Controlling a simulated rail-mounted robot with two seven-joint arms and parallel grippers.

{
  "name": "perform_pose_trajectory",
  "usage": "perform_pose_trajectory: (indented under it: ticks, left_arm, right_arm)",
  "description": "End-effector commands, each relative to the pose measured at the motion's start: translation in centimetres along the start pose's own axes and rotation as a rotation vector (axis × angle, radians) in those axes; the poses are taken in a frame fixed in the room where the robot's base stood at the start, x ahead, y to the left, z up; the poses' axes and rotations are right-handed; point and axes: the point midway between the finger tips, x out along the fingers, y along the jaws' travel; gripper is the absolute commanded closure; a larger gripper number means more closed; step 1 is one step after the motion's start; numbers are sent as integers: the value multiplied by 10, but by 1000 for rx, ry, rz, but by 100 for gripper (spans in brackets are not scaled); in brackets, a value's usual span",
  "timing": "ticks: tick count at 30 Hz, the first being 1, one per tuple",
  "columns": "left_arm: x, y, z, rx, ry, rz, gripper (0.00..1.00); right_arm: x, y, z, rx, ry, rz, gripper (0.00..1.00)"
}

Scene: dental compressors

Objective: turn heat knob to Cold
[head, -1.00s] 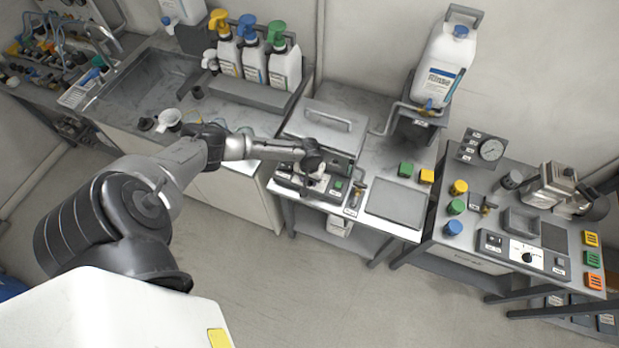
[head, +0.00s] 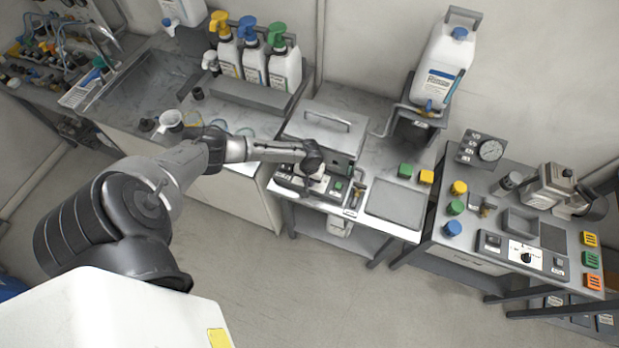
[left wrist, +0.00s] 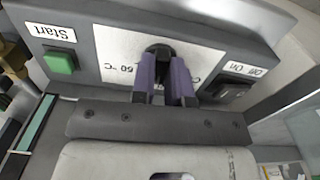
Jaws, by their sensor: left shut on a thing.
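The heat knob (left wrist: 160,52) is a dark knob on the white dial plate (left wrist: 118,48) of a grey control panel in the left wrist view. A "60 °C" mark shows left of it; a second label to its right is mostly covered by a finger, so the exact pointer direction is unclear. My left gripper (left wrist: 165,80) has its two purple fingers on either side of the knob, shut on it. In the head view, my left gripper (head: 312,168) is at the front of the grey machine (head: 300,125) and hides the knob.
A green Start button (left wrist: 60,62) is left of the knob, and an Off/On switch (left wrist: 226,90) is close to its right. Another panel with a dial (head: 526,257) stands on the right bench. The floor in front is clear.

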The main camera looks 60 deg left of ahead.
Motion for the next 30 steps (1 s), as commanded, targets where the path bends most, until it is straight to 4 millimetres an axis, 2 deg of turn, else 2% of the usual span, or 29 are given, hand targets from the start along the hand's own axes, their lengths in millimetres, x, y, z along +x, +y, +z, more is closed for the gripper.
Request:
perform_pose_trajectory:
  ticks: [15, 30]
  left_arm:
    - [-4, 1, 2, -432, -4, 0, 100]
    - [-2, 1, 1, -840, -3, -2, 100]
  right_arm:
    - [-54, 0, -18, 9, 2, -7, 57]
    - [-82, 2, -26, 3, 1, -2, 57]
